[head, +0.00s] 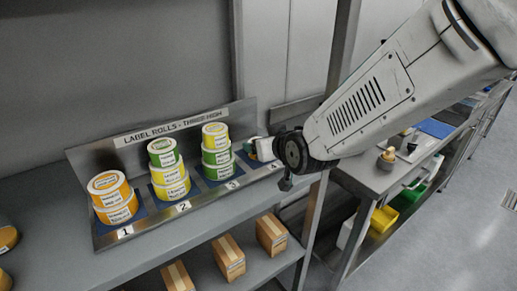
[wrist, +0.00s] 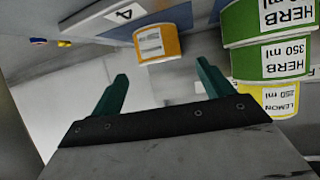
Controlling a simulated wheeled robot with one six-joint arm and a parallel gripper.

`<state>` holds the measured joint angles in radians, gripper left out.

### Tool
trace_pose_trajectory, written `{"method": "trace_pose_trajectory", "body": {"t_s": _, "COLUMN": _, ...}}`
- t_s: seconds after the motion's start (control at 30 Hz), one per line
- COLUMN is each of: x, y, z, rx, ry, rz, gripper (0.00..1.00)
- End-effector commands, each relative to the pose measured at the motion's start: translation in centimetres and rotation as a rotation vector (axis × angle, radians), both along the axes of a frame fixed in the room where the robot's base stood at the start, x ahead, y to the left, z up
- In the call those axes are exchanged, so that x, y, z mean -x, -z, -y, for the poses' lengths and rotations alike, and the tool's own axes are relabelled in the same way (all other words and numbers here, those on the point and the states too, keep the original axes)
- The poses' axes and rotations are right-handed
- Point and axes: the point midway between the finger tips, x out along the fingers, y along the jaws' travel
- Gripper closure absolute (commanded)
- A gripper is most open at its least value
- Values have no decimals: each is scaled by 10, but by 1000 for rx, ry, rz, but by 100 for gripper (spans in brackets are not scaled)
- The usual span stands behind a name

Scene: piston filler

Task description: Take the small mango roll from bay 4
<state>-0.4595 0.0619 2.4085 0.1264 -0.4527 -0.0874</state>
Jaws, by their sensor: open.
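A single orange-yellow roll with a white label (wrist: 157,42) sits in bay 4, beside the upside-down number 4 tag (wrist: 124,13) in the wrist view. The print on its label is too small to read. My gripper (wrist: 162,72) is open and empty, its two green fingers pointing toward the roll. The roll lies beyond the fingertips, roughly between their lines, with a gap visible. In the head view my arm's end is at bay 4 and largely hides that bay.
Bay 3's stack, two green herb rolls (wrist: 272,59) with a yellow lemon roll (wrist: 266,99), stands close right of my fingers in the wrist view. Bay 2's stack (head: 169,175) and bay 1's orange rolls (head: 115,206) stand farther left. Cartons (head: 229,257) sit on the shelf below.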

Motion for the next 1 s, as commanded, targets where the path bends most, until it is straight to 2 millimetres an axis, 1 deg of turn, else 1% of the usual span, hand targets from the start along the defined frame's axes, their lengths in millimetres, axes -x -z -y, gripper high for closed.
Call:
{"method": "trace_pose_trajectory", "body": {"t_s": 0.17, "x": -15, "y": 11, "z": -7, "rx": 1, "ry": 0, "rz": -3, "gripper": 21}}
{"method": "trace_pose_trajectory", "body": {"t_s": 0.3, "x": -31, "y": 22, "z": -14, "rx": 2, "ry": 1, "rz": -3, "gripper": 21}}
{"method": "trace_pose_trajectory", "body": {"t_s": 0.4, "x": -39, "y": 25, "z": -18, "rx": 1, "ry": 0, "rz": -2, "gripper": 21}}
{"method": "trace_pose_trajectory", "body": {"t_s": 0.5, "x": -42, "y": 26, "z": -19, "rx": 0, "ry": 0, "rz": -1, "gripper": 21}}
{"method": "trace_pose_trajectory", "body": {"t_s": 0.7, "x": -42, "y": 26, "z": -19, "rx": 0, "ry": 0, "rz": -1, "gripper": 21}}
{"method": "trace_pose_trajectory", "body": {"t_s": 0.77, "x": -42, "y": 26, "z": -19, "rx": 0, "ry": 0, "rz": -1, "gripper": 37}}
{"method": "trace_pose_trajectory", "body": {"t_s": 0.8, "x": -42, "y": 26, "z": -19, "rx": 0, "ry": 0, "rz": -1, "gripper": 48}}
{"method": "trace_pose_trajectory", "body": {"t_s": 0.87, "x": -42, "y": 26, "z": -19, "rx": 0, "ry": 0, "rz": -1, "gripper": 65}}
{"method": "trace_pose_trajectory", "body": {"t_s": 0.9, "x": -42, "y": 26, "z": -19, "rx": 0, "ry": 0, "rz": -1, "gripper": 72}}
{"method": "trace_pose_trajectory", "body": {"t_s": 1.0, "x": -42, "y": 26, "z": -19, "rx": -1, "ry": 0, "rz": 0, "gripper": 72}}
